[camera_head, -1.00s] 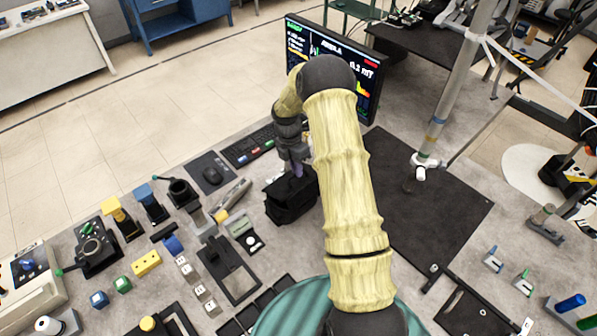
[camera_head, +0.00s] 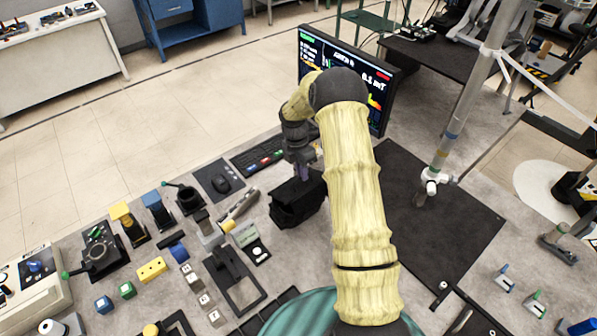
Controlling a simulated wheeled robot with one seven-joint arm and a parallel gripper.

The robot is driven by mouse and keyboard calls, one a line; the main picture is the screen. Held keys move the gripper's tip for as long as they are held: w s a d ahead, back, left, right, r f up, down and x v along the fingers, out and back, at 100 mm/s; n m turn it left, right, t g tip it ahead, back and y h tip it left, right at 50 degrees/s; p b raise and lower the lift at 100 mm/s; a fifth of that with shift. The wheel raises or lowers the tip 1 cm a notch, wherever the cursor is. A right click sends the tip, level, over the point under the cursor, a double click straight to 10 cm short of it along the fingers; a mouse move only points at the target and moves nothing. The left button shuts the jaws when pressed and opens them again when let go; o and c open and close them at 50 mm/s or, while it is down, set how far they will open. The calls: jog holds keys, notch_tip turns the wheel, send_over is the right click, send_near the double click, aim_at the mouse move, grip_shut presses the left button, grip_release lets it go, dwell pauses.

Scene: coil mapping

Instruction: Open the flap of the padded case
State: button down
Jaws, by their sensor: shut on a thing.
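The padded case (camera_head: 291,207) is a black, soft-looking box on the grey table, left of my arm's yellow link. My gripper (camera_head: 302,173) points down at the case's top and is shut on what looks like its flap, at the upper right of the case. The fingertips are small and partly dark against the black fabric. The right side of the case is close to my arm, and I cannot tell how far the flap is raised.
A monitor (camera_head: 345,75) and keyboard (camera_head: 262,152) stand behind the case. A mouse (camera_head: 221,183), a small grey-green box (camera_head: 246,236) and several coloured blocks lie to the left. A black mat (camera_head: 440,225) lies right of my arm.

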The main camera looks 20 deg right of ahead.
jog(key=shift+a, duration=0.35)
jog(key=c, duration=1.5)
grip_release()
jog(key=shift+w, duration=0.1)
jog(key=shift+w+r+b, duration=0.15)
jog(key=shift+r+b, duration=0.15)
jog(key=shift+r, duration=0.25)
notch_tip(320, 180, up, 16)
jog(key=w+a+b, duration=0.1)
jog(key=w+b, duration=0.1)
jog(key=b, duration=0.2)
jog(key=shift+w+a, duration=0.15)
jog(key=shift+w, duration=0.25)
